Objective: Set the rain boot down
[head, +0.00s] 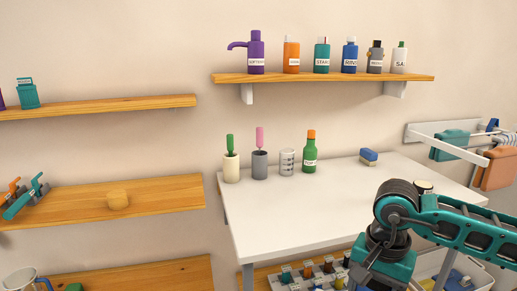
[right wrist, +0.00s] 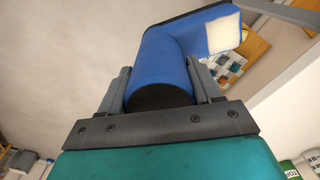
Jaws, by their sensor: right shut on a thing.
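The rain boot (right wrist: 163,62) is blue with a dark round end facing the camera. It bends toward the upper right in the right wrist view and has a pale patch on its far part. My right gripper (right wrist: 160,84) is shut on its tube-like part, one grey finger on each side. In the head view my right arm reaches in from the right with its teal wrist at the bottom edge; its fingers and the boot are out of frame. My left gripper is in neither view.
A white table (head: 300,215) holds two holders with brushes, a grey-white cup (head: 287,163), a green bottle (head: 310,155) and a blue sponge (head: 369,156). The table's middle is clear. Several bottles stand on the wall shelf (head: 330,77). A towel rack (head: 445,145) is at right.

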